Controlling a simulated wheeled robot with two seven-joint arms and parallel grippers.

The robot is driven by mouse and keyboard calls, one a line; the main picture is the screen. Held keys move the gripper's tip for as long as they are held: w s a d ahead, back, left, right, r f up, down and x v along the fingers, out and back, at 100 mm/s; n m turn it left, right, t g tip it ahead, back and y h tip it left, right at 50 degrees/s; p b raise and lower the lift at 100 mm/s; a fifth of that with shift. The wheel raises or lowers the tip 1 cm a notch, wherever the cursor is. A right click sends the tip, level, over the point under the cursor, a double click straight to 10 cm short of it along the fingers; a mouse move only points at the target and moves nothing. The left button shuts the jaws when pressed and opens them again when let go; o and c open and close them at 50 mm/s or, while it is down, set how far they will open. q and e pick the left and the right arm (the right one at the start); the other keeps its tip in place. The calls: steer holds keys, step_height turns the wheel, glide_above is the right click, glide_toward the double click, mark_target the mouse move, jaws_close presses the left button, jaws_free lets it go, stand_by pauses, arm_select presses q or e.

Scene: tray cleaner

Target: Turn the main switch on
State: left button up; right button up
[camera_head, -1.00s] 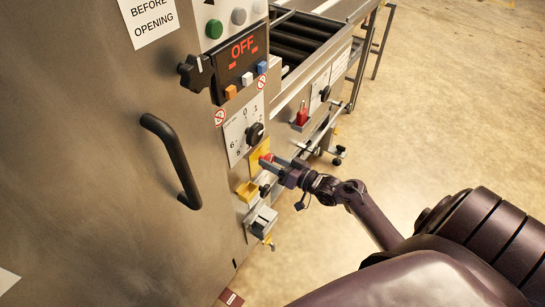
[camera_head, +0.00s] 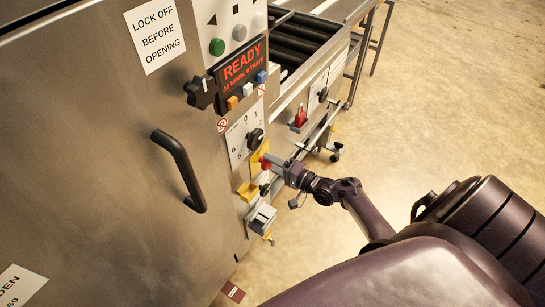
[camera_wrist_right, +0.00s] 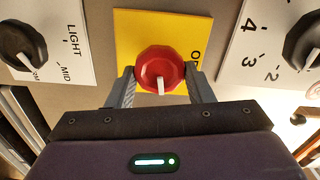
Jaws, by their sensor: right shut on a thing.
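The main switch is a red knob (camera_wrist_right: 160,68) with a white pointer mark on a yellow plate (camera_wrist_right: 125,25). In the head view the red knob (camera_head: 265,162) sits low on the machine's front panel, partly hidden by my gripper. My right gripper (camera_head: 274,163) has its fingers on either side of the knob and is shut on it, as the right wrist view shows. The display (camera_head: 241,68) above reads READY in red. My left gripper is not in view.
A black dial (camera_head: 255,137) on a white numbered plate is just above the switch. A black door handle (camera_head: 180,170) stands out to the left. A roller conveyor (camera_head: 306,47) runs off at the back. The floor to the right is clear.

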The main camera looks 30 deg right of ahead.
steer(key=shift+m, duration=1)
steer(key=shift+f, duration=0.1)
steer(key=o, duration=1)
steer(key=shift+c, duration=0.2)
steer(key=shift+p, duration=0.3)
steer(key=v, duration=0.7)
steer(key=shift+s+d, duration=0.2)
steer(key=shift+s, duration=0.2)
steer(key=shift+f, duration=0.1)
